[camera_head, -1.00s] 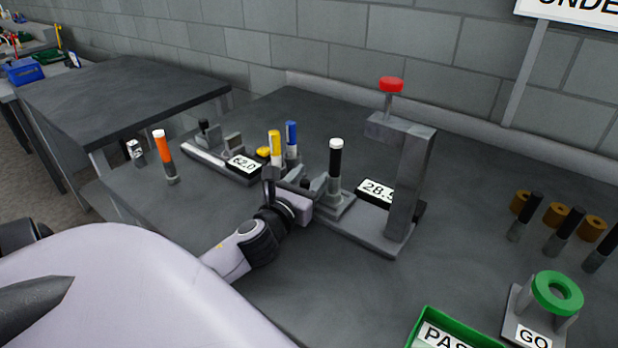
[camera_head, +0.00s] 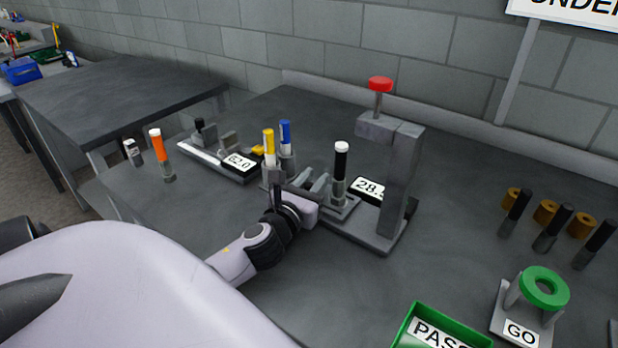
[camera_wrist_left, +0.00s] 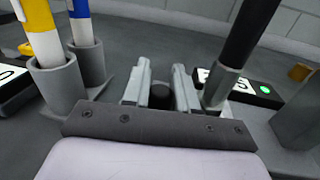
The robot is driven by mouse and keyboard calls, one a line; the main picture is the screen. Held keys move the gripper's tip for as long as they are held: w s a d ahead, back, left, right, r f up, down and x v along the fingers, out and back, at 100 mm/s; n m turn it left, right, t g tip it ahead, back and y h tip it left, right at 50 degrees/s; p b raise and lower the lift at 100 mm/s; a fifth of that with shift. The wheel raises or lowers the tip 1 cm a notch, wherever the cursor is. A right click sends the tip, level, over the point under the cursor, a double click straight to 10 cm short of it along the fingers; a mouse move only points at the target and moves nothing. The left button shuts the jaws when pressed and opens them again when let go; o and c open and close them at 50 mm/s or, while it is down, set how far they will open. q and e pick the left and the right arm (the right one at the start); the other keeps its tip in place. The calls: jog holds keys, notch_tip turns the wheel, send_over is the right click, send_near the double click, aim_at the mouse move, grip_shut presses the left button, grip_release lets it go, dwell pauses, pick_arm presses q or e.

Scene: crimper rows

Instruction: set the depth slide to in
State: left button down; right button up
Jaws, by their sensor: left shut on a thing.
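The depth slide (camera_head: 341,206) is a grey carriage on the base of the grey press stand (camera_head: 397,190), carrying an upright black tool with a white top (camera_head: 340,160). My left gripper (camera_head: 318,185) is at the slide's left side. In the left wrist view its two fingers (camera_wrist_left: 160,88) are closed around a small dark knob (camera_wrist_left: 160,97). The black tool (camera_wrist_left: 243,45) stands just right of the fingers there. The slide's far side is partly hidden by the gripper and tool. My right gripper is not in view.
Yellow (camera_head: 269,148) and blue (camera_head: 286,138) markers stand in holders close left of my gripper. A display reading about 28 (camera_head: 368,190) sits behind the slide. A green tray (camera_head: 405,325) and a green ring gauge (camera_head: 543,287) are at the front right.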

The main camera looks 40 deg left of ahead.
aim_at(338, 195)
pick_arm(q)
jog(key=shift+w+d+f+p, duration=0.15)
jog(key=shift+d+p, duration=0.1)
jog(key=shift+d, duration=1.3)
jog(key=shift+w+d+r+p, duration=0.15)
jog(key=shift+d+p, duration=0.1)
jog(key=shift+d, duration=1.3)
jog(key=shift+f, duration=0.1)
jog(key=c, duration=1)
grip_release()
jog(key=shift+d, duration=0.15)
jog(key=shift+o, duration=0.2)
jog(key=shift+b+v, duration=0.4)
jog(key=shift+v, duration=3.15)
jog(key=shift+s, duration=0.1)
